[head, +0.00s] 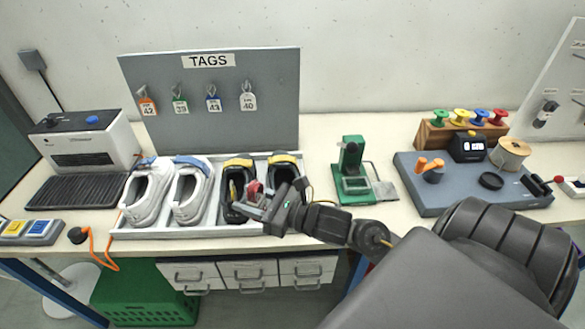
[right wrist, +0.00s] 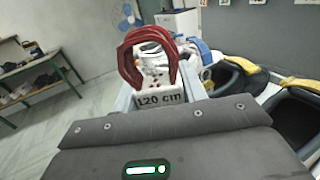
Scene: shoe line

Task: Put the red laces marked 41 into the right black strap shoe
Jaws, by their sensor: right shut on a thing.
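My right gripper (head: 264,203) is shut on the red laces (head: 254,190), holding them above the front part of the shoe tray. In the right wrist view the laces (right wrist: 134,62) form an upright red loop with a white label reading "120 cm" (right wrist: 160,98); no 41 is legible. Two black shoes with yellow straps stand in the tray. The left black shoe (head: 234,176) is partly covered by my gripper and the laces. The right black shoe (head: 285,174) is partly hidden behind my gripper. My left gripper is not in view.
The tray (head: 122,233) also holds two white shoes (head: 150,188) with blue straps. A TAGS board (head: 210,110) with several hanging tags stands behind. A green device (head: 353,170) stands right of the tray, and a dark grey station (head: 430,200) farther right.

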